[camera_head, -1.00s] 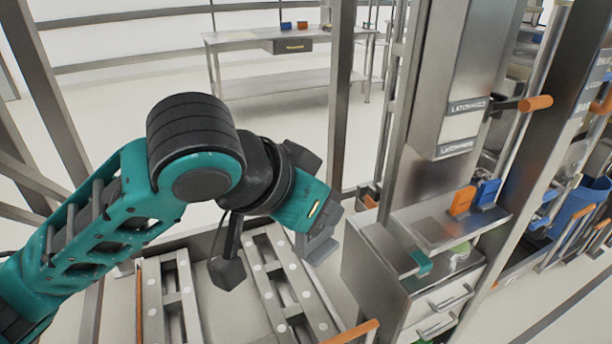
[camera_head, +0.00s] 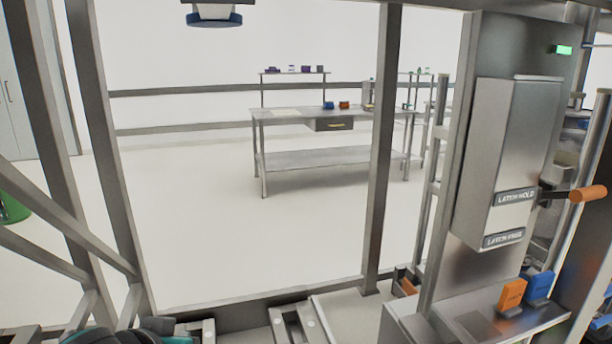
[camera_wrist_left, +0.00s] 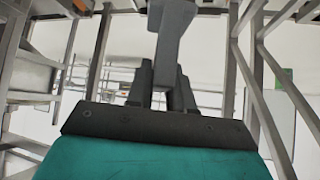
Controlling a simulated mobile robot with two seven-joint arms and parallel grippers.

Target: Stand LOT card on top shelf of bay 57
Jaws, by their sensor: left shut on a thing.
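My left gripper (camera_wrist_left: 164,76) shows in the left wrist view with its dark fingers shut on a grey, blocky thing (camera_wrist_left: 172,32). No lettering shows on it, so I cannot tell whether it is the LOT card. In the head view only a bit of my left arm shows at the bottom left; its gripper is out of that picture. No label reading 57 and no LOT lettering can be made out. My right gripper is not in view.
A steel cabinet (camera_head: 484,170) with LATCH labels and an orange-ended lever (camera_head: 588,194) stands at the right. An orange block (camera_head: 512,297) and a blue block (camera_head: 538,288) stand on the ledge below. A workbench (camera_head: 285,116) is beyond the frame posts, with open floor before it.

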